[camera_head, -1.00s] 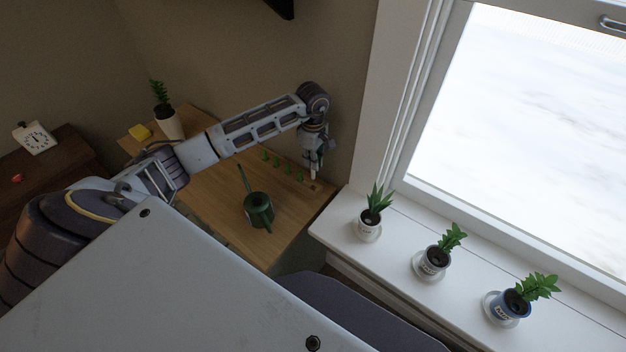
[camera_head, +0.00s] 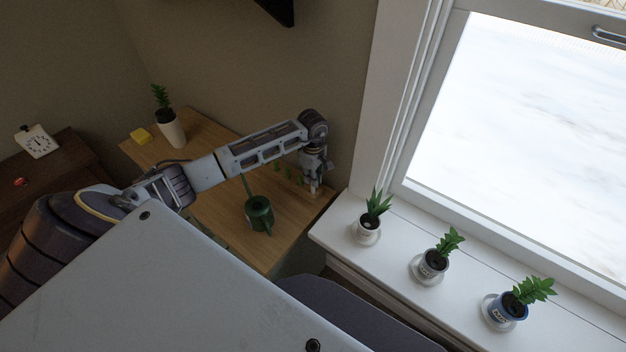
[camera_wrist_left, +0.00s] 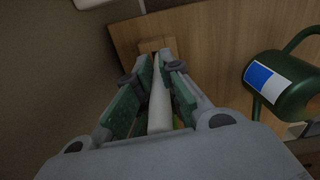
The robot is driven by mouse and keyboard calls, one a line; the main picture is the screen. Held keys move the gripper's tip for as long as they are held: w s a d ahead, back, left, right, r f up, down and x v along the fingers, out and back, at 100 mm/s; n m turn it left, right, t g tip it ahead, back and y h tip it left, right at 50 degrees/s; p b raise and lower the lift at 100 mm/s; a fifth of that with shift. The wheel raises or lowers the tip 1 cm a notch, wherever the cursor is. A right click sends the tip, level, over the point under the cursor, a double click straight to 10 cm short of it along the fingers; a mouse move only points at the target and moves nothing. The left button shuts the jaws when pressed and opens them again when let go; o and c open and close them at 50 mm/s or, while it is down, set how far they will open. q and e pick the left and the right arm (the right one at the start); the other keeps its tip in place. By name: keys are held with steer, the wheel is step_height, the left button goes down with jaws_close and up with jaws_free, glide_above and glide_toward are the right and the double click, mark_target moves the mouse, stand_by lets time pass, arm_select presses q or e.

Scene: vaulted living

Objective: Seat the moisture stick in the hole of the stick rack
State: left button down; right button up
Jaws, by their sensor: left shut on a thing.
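My left gripper (camera_head: 314,188) is shut on the moisture stick, low over the far right corner of the wooden table. In the left wrist view the stick (camera_wrist_left: 160,105) is a pale white bar between the green-padded fingers (camera_wrist_left: 158,64). The stick rack (camera_wrist_left: 152,45) seems to be the small light wooden block just past the fingertips. The fingers hide the far end of the stick, so I cannot tell whether it is in the hole. Several green pieces (camera_head: 288,173) show beside the gripper along the table's back edge. My right gripper is not in view.
A green watering can (camera_head: 259,212) stands on the table (camera_head: 283,243) near my forearm. The windowsill (camera_head: 397,236) with three potted plants is close on the right.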

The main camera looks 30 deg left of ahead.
arm_select(q)
steer(key=shift+f, duration=0.75)
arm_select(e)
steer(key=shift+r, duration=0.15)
arm_select(q)
steer(key=shift+f, duration=0.1)
steer(key=c, duration=1.5)
jaws_free()
steer(key=shift+c, duration=0.2)
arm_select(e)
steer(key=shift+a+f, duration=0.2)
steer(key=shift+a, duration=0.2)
arm_select(q)
steer(key=shift+r, duration=0.2)
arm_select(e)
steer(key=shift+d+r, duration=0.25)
arm_select(q)
step_height(320, 180, up, 11)
steer(key=shift+f+b, duration=0.2)
steer(key=shift+b, duration=0.85)
steer(key=shift+r, duration=0.65)
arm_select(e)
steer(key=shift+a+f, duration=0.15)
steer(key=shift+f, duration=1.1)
